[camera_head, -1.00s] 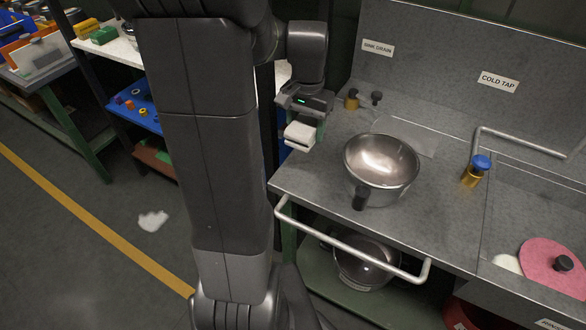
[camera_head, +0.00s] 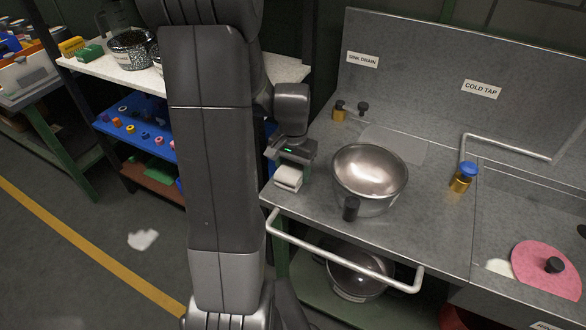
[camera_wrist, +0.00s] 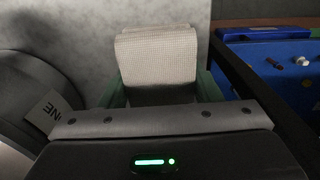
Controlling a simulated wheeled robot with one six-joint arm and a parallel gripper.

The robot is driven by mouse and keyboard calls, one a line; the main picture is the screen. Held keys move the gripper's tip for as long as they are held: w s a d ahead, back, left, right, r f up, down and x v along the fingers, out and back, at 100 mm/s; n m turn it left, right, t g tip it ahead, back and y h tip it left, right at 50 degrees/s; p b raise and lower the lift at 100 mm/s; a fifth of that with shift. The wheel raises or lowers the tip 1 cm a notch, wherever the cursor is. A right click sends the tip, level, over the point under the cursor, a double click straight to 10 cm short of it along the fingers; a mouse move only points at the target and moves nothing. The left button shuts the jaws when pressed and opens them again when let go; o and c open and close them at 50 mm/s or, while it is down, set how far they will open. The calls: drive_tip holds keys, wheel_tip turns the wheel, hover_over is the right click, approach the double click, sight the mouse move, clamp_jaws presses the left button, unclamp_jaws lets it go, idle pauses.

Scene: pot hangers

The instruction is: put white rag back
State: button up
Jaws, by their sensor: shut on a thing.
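A folded white rag (camera_head: 288,178) is gripped in my gripper (camera_head: 290,165), near the left edge of the metal counter (camera_head: 420,215). In the wrist view the rag (camera_wrist: 157,55) shows a woven texture and hangs folded between the green fingers of my gripper (camera_wrist: 158,88), which are shut on it. I cannot tell whether the rag touches the counter. Another white crumpled piece (camera_head: 143,239) lies on the floor at left, and a white patch (camera_head: 499,267) shows in the sink beside a pink round thing (camera_head: 545,270); I cannot tell what either is.
A steel pot (camera_head: 370,175) with a black handle stands on the counter right beside my gripper. A rail (camera_head: 345,255) runs along the counter's front, with another pot (camera_head: 357,278) on the shelf below. A blue-topped tap (camera_head: 464,177) stands at right. Shelves with a blue tray (camera_head: 135,125) are at left.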

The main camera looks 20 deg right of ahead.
sight(293, 166)
drive_tip(key=shift+f, duration=0.15)
drive_tip(key=o, duration=1.1)
wheel_tip(293, 166, up, 12)
drive_tip(key=shift+r, duration=0.2)
